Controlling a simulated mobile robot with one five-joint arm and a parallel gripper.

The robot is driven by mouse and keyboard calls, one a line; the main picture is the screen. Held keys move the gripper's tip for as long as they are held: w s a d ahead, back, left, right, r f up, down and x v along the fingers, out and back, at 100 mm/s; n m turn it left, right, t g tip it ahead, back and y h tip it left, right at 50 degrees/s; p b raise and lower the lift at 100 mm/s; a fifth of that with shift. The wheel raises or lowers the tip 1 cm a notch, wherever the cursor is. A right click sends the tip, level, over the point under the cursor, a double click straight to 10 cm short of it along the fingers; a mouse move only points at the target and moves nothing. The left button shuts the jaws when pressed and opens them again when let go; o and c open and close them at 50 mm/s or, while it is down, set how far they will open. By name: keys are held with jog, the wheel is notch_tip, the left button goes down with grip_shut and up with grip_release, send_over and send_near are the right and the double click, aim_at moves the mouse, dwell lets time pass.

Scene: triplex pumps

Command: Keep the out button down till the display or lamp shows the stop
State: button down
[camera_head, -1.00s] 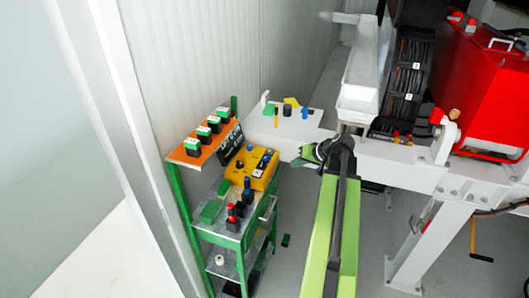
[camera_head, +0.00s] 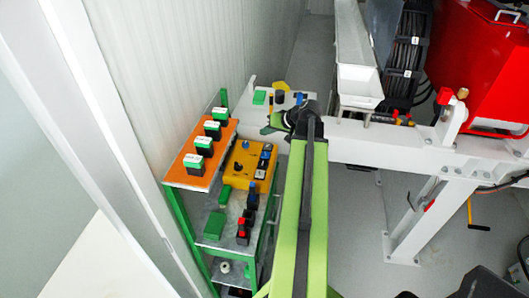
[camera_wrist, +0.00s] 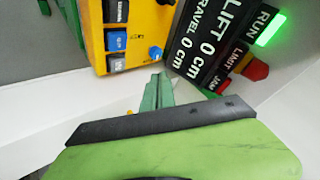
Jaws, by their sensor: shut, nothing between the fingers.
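A yellow control box (camera_head: 242,172) stands on the green-framed rack in the head view. In the wrist view its corner (camera_wrist: 158,22) shows a black labelled button (camera_wrist: 115,11), a blue labelled button (camera_wrist: 116,40) and a small blue knob (camera_wrist: 155,53). I cannot tell which is the out button. A black display (camera_wrist: 195,45) reads LIFT 0 cm and TRAVEL 0 cm. Its RUN lamp (camera_wrist: 270,29) glows green; the LIMIT and JAM lamps look red and unlit. My gripper (camera_wrist: 157,92) is shut and empty, below box and display in the wrist view; it also shows in the head view (camera_head: 273,125).
An orange shelf (camera_head: 188,176) with several green-topped black blocks is left of the box. Red and black items (camera_head: 242,229) stand on a lower shelf. A white beam (camera_head: 390,148) crosses beyond my arm, and a ribbed wall (camera_head: 170,70) is at the left.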

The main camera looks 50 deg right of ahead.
aim_at(267, 155)
jog(key=shift+d, duration=0.1)
notch_tip(267, 155, down, 9)
jog(key=b, duration=0.8)
jog(key=shift+s+d+b, duration=0.1)
jog(key=shift+s+b, duration=0.05)
jog(key=shift+b, duration=0.25)
dwell(1.2)
jog(key=shift+f+b, duration=0.35)
jog(key=shift+b, duration=0.1)
